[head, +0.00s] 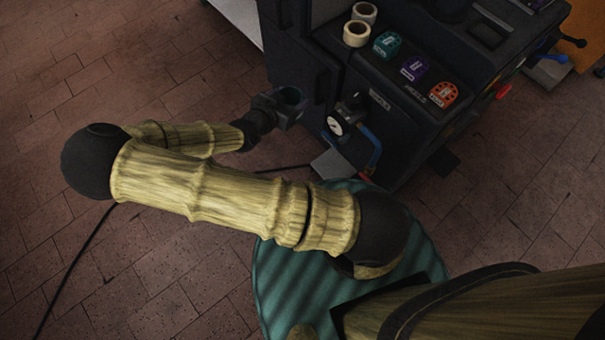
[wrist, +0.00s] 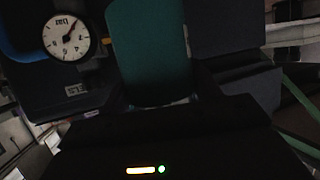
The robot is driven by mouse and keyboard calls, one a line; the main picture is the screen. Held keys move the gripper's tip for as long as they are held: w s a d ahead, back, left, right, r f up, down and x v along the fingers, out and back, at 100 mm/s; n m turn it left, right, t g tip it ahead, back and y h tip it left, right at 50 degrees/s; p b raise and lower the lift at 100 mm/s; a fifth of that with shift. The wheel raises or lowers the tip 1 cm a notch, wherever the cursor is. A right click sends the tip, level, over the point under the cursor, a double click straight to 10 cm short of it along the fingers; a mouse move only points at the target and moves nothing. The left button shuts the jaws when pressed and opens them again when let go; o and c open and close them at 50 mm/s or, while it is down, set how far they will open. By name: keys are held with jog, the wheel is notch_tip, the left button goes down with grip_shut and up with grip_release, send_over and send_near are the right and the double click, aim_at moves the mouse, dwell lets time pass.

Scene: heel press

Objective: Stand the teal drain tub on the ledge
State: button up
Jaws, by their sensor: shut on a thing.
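My gripper (head: 289,104) is in front of the dark machine, left of its gauge. It is shut on a teal tub (wrist: 150,50), which shows as a plain teal block in the wrist view, above the dark gripper body. In the head view the tub is mostly hidden by the gripper, and its tilt cannot be told. The machine's dark top ledge (head: 375,76) holds a teal labelled piece (head: 387,44), a purple one (head: 412,67) and an orange one (head: 444,94) in a row. I cannot tell which surface the task's ledge is.
A round gauge (head: 335,124) with a blue handle (head: 369,141) sticks out of the machine's front; the gauge also shows in the wrist view (wrist: 67,36). Two tape rolls (head: 357,33) stand on top. A grey plate (head: 333,165) lies at its foot. Brick floor on the left is clear except a cable.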

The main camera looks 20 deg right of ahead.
jog(key=shift+s+a, duration=0.1)
jog(key=shift+s, duration=0.05)
jog(key=s+f+m+g+b, duration=0.1)
jog(key=s+f+b, duration=0.2)
jog(key=f+b, duration=0.3)
jog(key=s+d+f+m+g+h+b, duration=0.1)
jog(key=s+f+b, duration=0.3)
jog(key=f, duration=1.2)
jog(key=s+f+m+g+b, duration=0.1)
jog(key=s+f+b, duration=0.2)
jog(key=f+b, duration=0.6)
notch_tip(320, 180, down, 2)
jog(key=shift+s+d+f+h, duration=0.2)
jog(key=shift+d+f+h, duration=0.05)
jog(key=shift+h, duration=0.15)
jog(key=shift+d, duration=0.15)
